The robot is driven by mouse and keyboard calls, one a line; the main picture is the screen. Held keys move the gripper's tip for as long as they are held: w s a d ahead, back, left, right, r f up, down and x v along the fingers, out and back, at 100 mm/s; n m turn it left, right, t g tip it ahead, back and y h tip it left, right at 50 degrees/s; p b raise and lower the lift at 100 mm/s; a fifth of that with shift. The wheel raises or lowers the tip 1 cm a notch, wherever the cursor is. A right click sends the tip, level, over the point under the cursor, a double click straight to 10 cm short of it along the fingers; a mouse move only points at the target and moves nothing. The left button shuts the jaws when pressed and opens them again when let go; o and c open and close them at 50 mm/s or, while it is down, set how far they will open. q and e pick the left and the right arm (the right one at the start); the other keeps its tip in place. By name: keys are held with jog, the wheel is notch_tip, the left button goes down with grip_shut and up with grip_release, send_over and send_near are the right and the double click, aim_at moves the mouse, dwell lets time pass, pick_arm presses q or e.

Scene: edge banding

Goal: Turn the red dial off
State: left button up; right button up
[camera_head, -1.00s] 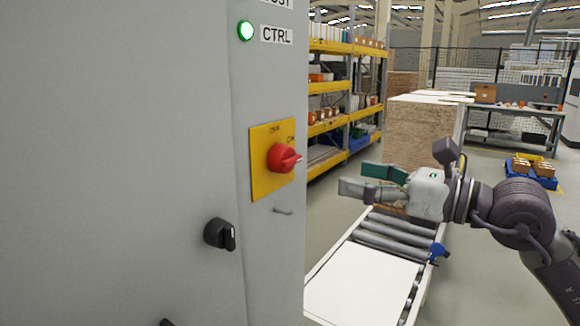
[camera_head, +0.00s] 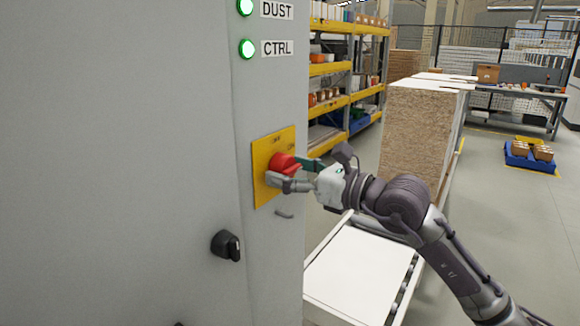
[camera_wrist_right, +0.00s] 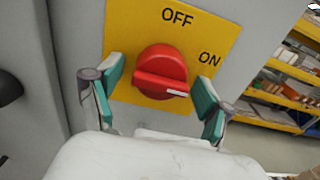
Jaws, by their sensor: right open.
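The red dial (camera_head: 283,163) sits on a yellow plate (camera_head: 262,187) on the grey cabinet's narrow face. In the right wrist view the dial (camera_wrist_right: 162,72) shows a white mark on its handle, which points right, on the ON side. The plate (camera_wrist_right: 218,30) reads OFF at the top and ON at the right. My right gripper (camera_head: 296,175) is at the dial. In the wrist view its open fingers (camera_wrist_right: 158,88) stand on either side of the dial, with gaps visible between them and it. My left gripper is not in view.
Green lamps marked DUST (camera_head: 245,6) and CTRL (camera_head: 247,48) are lit above the plate. A roller conveyor (camera_head: 355,270) runs beside the cabinet.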

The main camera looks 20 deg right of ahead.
jog(key=c, duration=1.2)
jog(key=shift+o, duration=0.2)
jog(key=shift+f+n+b, duration=0.15)
jog(key=shift+n+b, duration=0.25)
jog(key=shift+b, duration=0.35)
jog(key=n+b, duration=0.5)
jog(key=b, duration=0.1)
jog(key=shift+d+n+b, duration=0.1)
jog(key=shift+n+b, duration=1.1)
jog(key=shift+n, duration=0.1)
jog(key=n+b, duration=0.3)
jog(key=n, duration=0.1)
jog(key=shift+n, duration=0.3)
jog(key=n+b, duration=0.1)
jog(key=n, duration=0.1)
jog(key=n+b, duration=0.1)
jog(key=n, duration=0.1)
jog(key=shift+w+r+n, duration=0.1)
jog(key=shift+r+n, duration=0.1)
jog(key=shift+n, duration=0.2)
